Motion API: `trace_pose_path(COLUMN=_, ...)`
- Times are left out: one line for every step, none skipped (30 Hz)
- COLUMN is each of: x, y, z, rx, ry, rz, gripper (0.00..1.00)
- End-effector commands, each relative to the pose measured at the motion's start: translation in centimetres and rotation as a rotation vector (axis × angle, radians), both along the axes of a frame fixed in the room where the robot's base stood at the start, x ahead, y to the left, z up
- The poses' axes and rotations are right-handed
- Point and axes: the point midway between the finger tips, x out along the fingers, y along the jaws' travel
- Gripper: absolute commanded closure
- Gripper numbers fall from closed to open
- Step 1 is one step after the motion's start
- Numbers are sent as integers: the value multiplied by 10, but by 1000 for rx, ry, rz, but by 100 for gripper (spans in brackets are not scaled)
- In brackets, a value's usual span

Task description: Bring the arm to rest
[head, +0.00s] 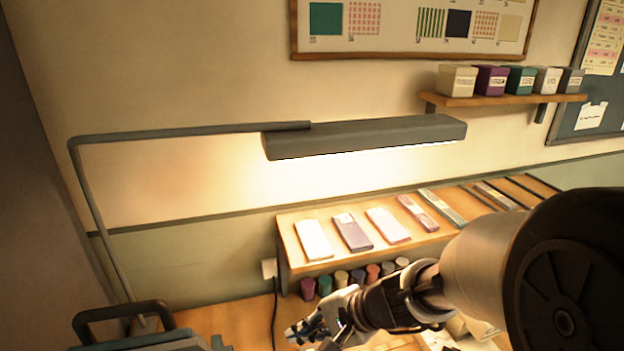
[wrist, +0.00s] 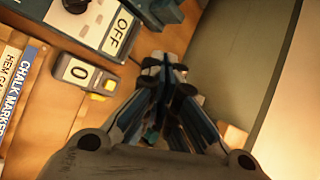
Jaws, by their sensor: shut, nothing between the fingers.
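My gripper (head: 318,328) is in the lower middle of the head view, at the end of my arm, which comes in from the right. It is above the wooden table and in front of the small shelf unit. In the wrist view my gripper (wrist: 163,68) has its fingers closed together with nothing held.
A desk lamp (head: 370,135) reaches over the table from the left. A shelf unit (head: 290,240) bears flat samples, with several spools below.

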Motion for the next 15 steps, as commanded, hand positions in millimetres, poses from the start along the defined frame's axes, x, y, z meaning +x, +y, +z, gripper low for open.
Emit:
trace_pose_path(x=-17, y=-3, z=20, rx=-47, ry=-54, rz=76, gripper=100)
trace_pose_path(x=-28, y=-5, z=28, rx=-77, ry=-77, rz=122, gripper=100)
trace_pose_path(x=-43, y=-10, z=37, rx=-122, ry=-109, rz=181, gripper=100)
trace_pose_path(x=-53, y=-14, z=44, rx=-158, ry=-131, rz=223, gripper=100)
trace_pose_path(x=-64, y=-19, z=49, rx=-195, ry=-153, rz=263, gripper=100)
trace_pose_path(x=-78, y=-26, z=56, rx=-249, ry=-182, rz=315, gripper=100)
trace_pose_path(x=-88, y=-32, z=60, rx=-290, ry=-200, rz=350, gripper=100)
trace_pose_path(x=-98, y=-39, z=64, rx=-334, ry=-221, rz=385, gripper=100)
trace_pose_path(x=-111, y=-50, z=69, rx=-396, ry=-246, rz=429, gripper=100)
trace_pose_path(x=-120, y=-58, z=71, rx=-444, ry=-263, rz=458, gripper=100)
trace_pose_path(x=-128, y=-67, z=74, rx=-493, ry=-279, rz=486, gripper=100)
trace_pose_path(x=-139, y=-79, z=78, rx=-557, ry=-299, rz=519, gripper=100)
trace_pose_path(x=-146, y=-88, z=80, rx=-607, ry=-312, rz=539, gripper=100)
trace_pose_path(x=-152, y=-97, z=82, rx=-653, ry=-324, rz=558, gripper=100)
trace_pose_path(x=-160, y=-108, z=85, rx=-713, ry=-337, rz=579, gripper=100)
